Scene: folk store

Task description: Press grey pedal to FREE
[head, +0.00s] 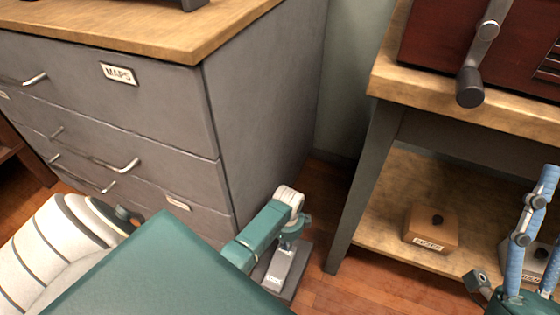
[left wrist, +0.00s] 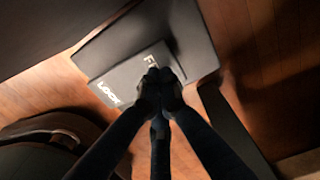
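The grey pedal (head: 279,266) lies on a dark base on the floor, beside the grey cabinet's right side. In the head view its LOCK end faces the front. In the left wrist view the pedal (left wrist: 115,92) shows LOCK at one end and a label starting with F at the other. My left gripper (head: 290,232) points down over the pedal's far end. In the left wrist view its fingertips (left wrist: 160,84) are together over the F label and partly hide it. Whether they touch the pedal cannot be told. Blue rods at the lower right appear to belong to my right gripper, partly cut off.
The grey drawer cabinet (head: 262,110) stands left of the pedal. A wooden table with a low shelf (head: 385,215) stands at the right, holding a small labelled wooden box with a black knob (head: 432,228). A red machine with a crank (head: 470,85) is on top.

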